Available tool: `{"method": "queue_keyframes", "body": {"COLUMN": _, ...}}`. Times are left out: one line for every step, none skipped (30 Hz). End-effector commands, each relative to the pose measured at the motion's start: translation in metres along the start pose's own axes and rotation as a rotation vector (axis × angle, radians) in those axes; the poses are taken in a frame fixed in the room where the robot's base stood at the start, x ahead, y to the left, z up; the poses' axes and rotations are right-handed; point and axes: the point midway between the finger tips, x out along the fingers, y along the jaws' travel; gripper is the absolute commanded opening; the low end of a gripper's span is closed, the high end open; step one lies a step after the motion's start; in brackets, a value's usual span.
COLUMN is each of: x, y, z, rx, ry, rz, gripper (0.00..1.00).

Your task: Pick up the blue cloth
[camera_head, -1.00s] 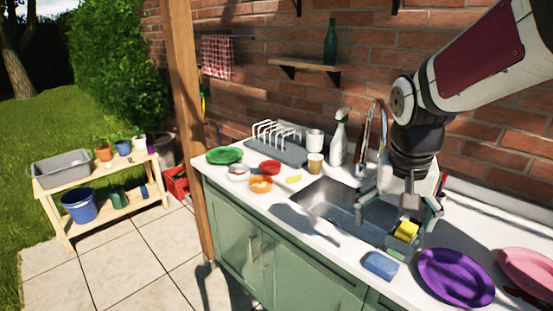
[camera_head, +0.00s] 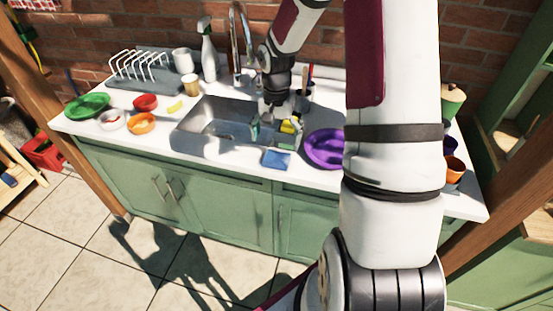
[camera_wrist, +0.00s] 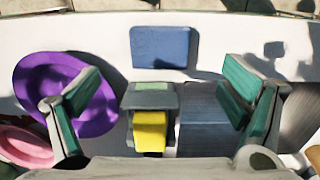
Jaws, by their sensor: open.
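The blue cloth (camera_head: 276,159) lies flat on the white counter at its front edge, right of the sink. In the wrist view the cloth (camera_wrist: 160,47) is a blue rectangle near the top middle, fully visible. My gripper (camera_head: 276,128) is over the right end of the sink, behind the cloth and apart from it. In the wrist view my gripper (camera_wrist: 163,98) has its two green-padded fingers spread wide, with nothing held between them. A grey holder with a yellow sponge (camera_wrist: 150,132) shows between the fingers, below the cloth in that picture.
A purple plate (camera_head: 324,148) lies right of the cloth. The metal sink (camera_head: 212,133) and tall faucet (camera_head: 236,40) are to the left and behind. Bowls, a green plate (camera_head: 87,106) and a dish rack (camera_head: 140,76) stand farther left. The counter's front edge is close to the cloth.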

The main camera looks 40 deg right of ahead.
Motion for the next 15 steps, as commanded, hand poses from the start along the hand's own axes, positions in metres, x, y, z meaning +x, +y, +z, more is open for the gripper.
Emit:
{"method": "queue_keyframes", "body": {"x": 0.008, "y": 0.0, "z": 0.001, "rx": -0.001, "ry": -0.003, "rz": 0.001, "gripper": 0.92}}
{"method": "queue_keyframes", "body": {"x": 0.012, "y": 0.0, "z": 0.001, "rx": -0.001, "ry": -0.002, "rz": 0.002, "gripper": 0.92}}
{"method": "queue_keyframes", "body": {"x": 0.016, "y": 0.0, "z": 0.001, "rx": -0.001, "ry": -0.002, "rz": 0.001, "gripper": 0.92}}
{"method": "queue_keyframes", "body": {"x": 0.018, "y": 0.0, "z": 0.0, "rx": -0.001, "ry": -0.001, "rz": 0.001, "gripper": 0.92}}
{"method": "queue_keyframes", "body": {"x": 0.02, "y": 0.0, "z": 0.0, "rx": -0.001, "ry": -0.001, "rz": 0.0, "gripper": 0.92}}
{"method": "queue_keyframes", "body": {"x": 0.022, "y": 0.0, "z": 0.0, "rx": -0.001, "ry": 0.0, "rz": 0.0, "gripper": 0.92}}
{"method": "queue_keyframes", "body": {"x": 0.023, "y": 0.0, "z": 0.0, "rx": -0.001, "ry": 0.0, "rz": 0.0, "gripper": 0.92}}
{"method": "queue_keyframes", "body": {"x": 0.025, "y": 0.0, "z": 0.0, "rx": -0.001, "ry": 0.0, "rz": 0.0, "gripper": 0.92}}
{"method": "queue_keyframes", "body": {"x": 0.027, "y": 0.0, "z": 0.0, "rx": -0.001, "ry": 0.0, "rz": 0.0, "gripper": 0.92}}
{"method": "queue_keyframes", "body": {"x": 0.029, "y": 0.0, "z": 0.0, "rx": -0.001, "ry": -0.001, "rz": 0.0, "gripper": 0.92}}
{"method": "queue_keyframes", "body": {"x": 0.032, "y": 0.0, "z": 0.0, "rx": 0.0, "ry": -0.001, "rz": 0.0, "gripper": 0.92}}
{"method": "queue_keyframes", "body": {"x": 0.036, "y": 0.0, "z": 0.0, "rx": -0.001, "ry": -0.002, "rz": 0.001, "gripper": 0.92}}
{"method": "queue_keyframes", "body": {"x": 0.04, "y": 0.001, "z": 0.0, "rx": -0.002, "ry": -0.003, "rz": 0.001, "gripper": 0.92}}
{"method": "queue_keyframes", "body": {"x": 0.044, "y": 0.0, "z": -0.001, "rx": -0.001, "ry": -0.002, "rz": 0.001, "gripper": 0.92}}
{"method": "queue_keyframes", "body": {"x": 0.05, "y": 0.0, "z": -0.001, "rx": -0.001, "ry": -0.002, "rz": 0.0, "gripper": 0.92}}
